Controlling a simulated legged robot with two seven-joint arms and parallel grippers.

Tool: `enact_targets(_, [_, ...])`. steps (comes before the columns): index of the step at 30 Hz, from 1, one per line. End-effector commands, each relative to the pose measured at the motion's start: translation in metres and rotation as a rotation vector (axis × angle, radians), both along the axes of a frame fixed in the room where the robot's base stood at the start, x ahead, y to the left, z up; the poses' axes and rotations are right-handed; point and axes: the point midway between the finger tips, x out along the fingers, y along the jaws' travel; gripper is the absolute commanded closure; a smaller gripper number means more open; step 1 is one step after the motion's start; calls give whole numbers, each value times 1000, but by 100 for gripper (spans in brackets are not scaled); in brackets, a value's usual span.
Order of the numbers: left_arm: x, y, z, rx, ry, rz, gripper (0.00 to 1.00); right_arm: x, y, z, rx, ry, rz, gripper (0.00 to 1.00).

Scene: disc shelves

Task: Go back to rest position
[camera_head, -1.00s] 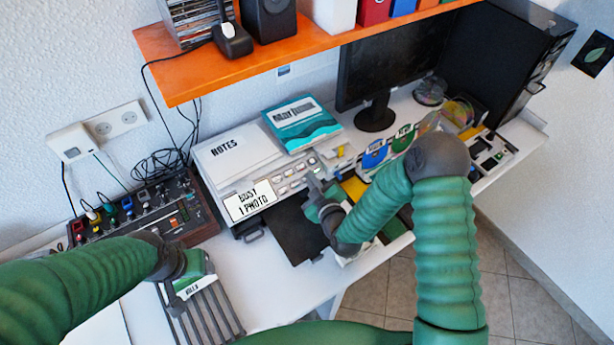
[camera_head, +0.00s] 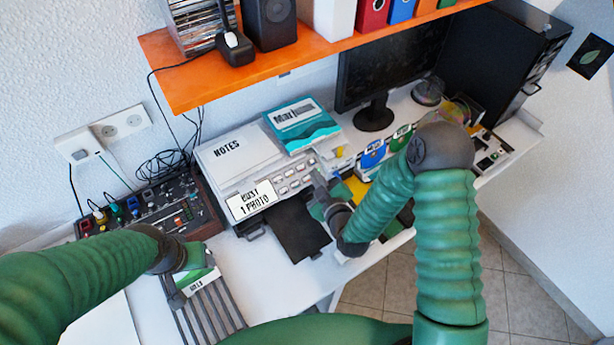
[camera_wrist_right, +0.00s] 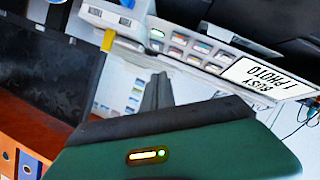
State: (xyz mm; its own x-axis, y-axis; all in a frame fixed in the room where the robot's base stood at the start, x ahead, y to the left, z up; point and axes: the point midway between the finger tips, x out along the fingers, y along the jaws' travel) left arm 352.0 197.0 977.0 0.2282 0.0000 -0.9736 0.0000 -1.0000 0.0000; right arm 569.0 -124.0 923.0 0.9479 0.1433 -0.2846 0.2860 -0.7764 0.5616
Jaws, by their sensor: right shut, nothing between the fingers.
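My right gripper (camera_head: 320,188) hangs over the front of the white machine (camera_head: 235,165), close to its row of small buttons. In the right wrist view its dark fingers (camera_wrist_right: 157,92) are together with nothing between them. My left gripper (camera_head: 178,285) is low at the left, over a grey slatted rack (camera_head: 212,312) on the desk. A white and green labelled case (camera_head: 198,280) is at its fingers. I cannot tell whether the fingers hold it or only sit beside it.
A mixer (camera_head: 150,208) stands behind my left arm. An orange shelf (camera_head: 200,80) overhangs the desk. A monitor (camera_head: 390,65) and upright coloured disc cases (camera_head: 373,157) stand to the right. A black flat tray (camera_head: 298,232) juts out beneath the machine.

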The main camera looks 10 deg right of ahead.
Motion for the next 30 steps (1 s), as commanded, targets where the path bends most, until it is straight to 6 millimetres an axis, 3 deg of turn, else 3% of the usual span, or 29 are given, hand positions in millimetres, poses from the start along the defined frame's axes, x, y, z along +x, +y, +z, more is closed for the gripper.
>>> enact_targets(17, [0,0,0,0,0,0,42,0,0,0,0,3,1,100])
enact_targets(22, [0,0,0,0,0,0,42,-8,-2,3,33,159,18,100])
enact_targets(26, [0,0,0,0,0,0,42,-45,-22,10,103,447,-67,100])
enact_targets(30, [0,0,-1,0,0,0,42,-115,-53,28,214,751,-287,100])
